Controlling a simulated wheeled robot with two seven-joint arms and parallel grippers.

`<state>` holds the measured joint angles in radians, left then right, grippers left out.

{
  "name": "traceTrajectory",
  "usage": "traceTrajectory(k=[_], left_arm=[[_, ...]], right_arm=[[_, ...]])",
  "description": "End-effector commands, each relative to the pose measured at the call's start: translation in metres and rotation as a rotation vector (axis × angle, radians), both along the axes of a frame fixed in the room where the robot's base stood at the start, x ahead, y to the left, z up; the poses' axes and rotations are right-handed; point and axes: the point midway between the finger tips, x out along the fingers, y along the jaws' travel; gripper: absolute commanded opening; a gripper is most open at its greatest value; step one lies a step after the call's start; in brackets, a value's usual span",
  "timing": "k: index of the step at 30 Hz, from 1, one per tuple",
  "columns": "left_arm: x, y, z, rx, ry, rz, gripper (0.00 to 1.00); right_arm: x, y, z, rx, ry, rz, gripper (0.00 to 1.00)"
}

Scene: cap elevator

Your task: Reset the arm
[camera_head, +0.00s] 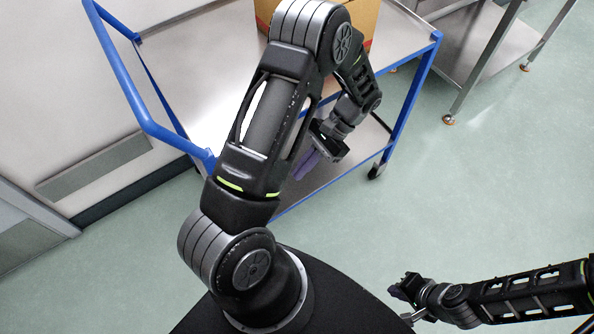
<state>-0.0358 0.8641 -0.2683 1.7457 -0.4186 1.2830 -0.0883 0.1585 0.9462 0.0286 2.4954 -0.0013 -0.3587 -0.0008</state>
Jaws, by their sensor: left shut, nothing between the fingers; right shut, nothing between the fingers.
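My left arm rises from my base and bends over a blue-framed metal cart (175,85). My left gripper (306,163) hangs at the arm's end beside the near right part of the cart, shut and empty, with purple-grey fingers pointing down-left. My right arm comes in from the lower right edge. My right gripper (398,291) is at its left end, low in the picture, shut and empty over the floor. Part of the cart is hidden behind my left arm.
A cardboard box (362,18) stands on the cart's top at the back, partly hidden by my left arm. A steel table (478,50) stands at the upper right. The green floor (480,190) between is clear. A wall (50,100) is at the left.

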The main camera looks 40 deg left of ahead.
Motion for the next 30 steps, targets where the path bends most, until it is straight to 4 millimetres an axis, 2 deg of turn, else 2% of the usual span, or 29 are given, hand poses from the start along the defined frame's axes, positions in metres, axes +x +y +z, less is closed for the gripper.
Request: traceTrajectory(k=[14, 17, 19, 23, 25, 27, 30], left_arm=[[0.003, 0.0, -0.003, -0.001, -0.018, 0.001, 0.0], [0.014, -0.004, -0.015, -0.018, -0.086, 0.008, 0.0], [0.024, -0.012, -0.029, -0.044, -0.16, 0.019, 0.0], [0.037, -0.052, -0.066, -0.142, -0.337, 0.06, 0.0], [0.039, -0.082, -0.085, -0.209, -0.44, 0.106, 0.0], [0.036, -0.114, -0.1, -0.275, -0.542, 0.169, 0.0], [0.024, -0.156, -0.108, -0.349, -0.674, 0.281, 0.0]], right_arm=[[0.0, 0.0, 0.0, 0.0, 0.0, 0.0, 0.0], [0.0, 0.0, 0.0, 0.0, 0.0, 0.0, 0.0], [0.0, 0.0, 0.0, 0.0, 0.0, 0.0, 0.0], [0.0, 0.0, 0.001, 0.0, 0.0, -0.001, 0.0], [0.0, 0.0, 0.003, 0.0, 0.0, -0.001, 0.0], [0.0, 0.0, 0.007, 0.0, 0.0, -0.001, 0.0], [0.0, 0.0, 0.013, 0.0, 0.0, -0.001, 0.0]])
